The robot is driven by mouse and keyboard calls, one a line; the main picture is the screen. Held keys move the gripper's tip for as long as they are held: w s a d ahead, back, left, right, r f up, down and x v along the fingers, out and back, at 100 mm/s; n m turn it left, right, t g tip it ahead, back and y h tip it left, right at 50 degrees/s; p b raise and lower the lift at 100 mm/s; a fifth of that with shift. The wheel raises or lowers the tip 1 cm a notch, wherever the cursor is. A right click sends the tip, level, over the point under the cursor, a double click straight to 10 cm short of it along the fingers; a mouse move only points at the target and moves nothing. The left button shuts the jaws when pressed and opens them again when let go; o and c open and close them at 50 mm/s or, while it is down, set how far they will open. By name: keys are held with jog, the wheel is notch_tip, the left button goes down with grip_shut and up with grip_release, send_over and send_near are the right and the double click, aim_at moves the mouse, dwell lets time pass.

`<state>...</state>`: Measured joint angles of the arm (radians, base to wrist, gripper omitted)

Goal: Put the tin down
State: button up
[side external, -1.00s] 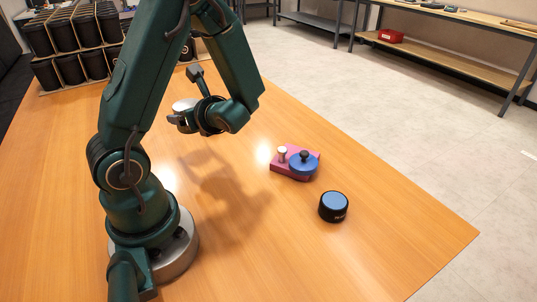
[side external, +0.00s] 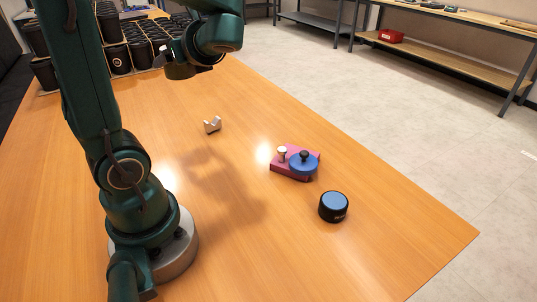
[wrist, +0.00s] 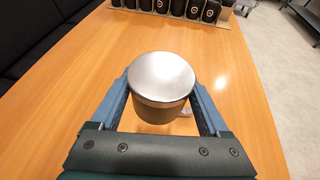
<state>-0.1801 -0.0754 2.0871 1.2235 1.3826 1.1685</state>
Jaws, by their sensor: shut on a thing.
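The tin (wrist: 162,80) is a short round can with a shiny silver lid and a darker side. In the wrist view it sits between the two blue fingers of my gripper (wrist: 161,96), which is shut on it. The lid faces the wrist camera. In the side view my gripper (side external: 181,68) is high above the far left part of the table, and the tin is mostly hidden there by the gripper and arm.
A small pale notched block (side external: 212,125) stands on the wooden table (side external: 300,240). A pink base with a blue knob (side external: 296,163) and a black cylinder with a blue top (side external: 333,206) stand to the right. Several black cups (side external: 118,58) fill a rack at the back.

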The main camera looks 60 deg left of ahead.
jog(key=s+d+f+n+g+h, duration=0.2)
jog(key=d+f+n+g+h, duration=0.2)
jog(key=d+n+g+h, duration=0.3)
jog(key=s+d+f+n+g+h, duration=0.3)
jog(key=d+f+n+g+h, duration=0.15)
jog(key=d+n, duration=0.35)
jog(key=w+d+r+n+t+h, duration=0.8)
jog(key=w+d+n+t+h, duration=0.35)
jog(key=d+n+h, duration=0.35)
jog(key=n+g, duration=0.1)
send_over(304, 291)
notch_tip(304, 291, down, 17)
jog(key=shift+f, duration=2.2)
jog(key=shift+f, duration=0.1)
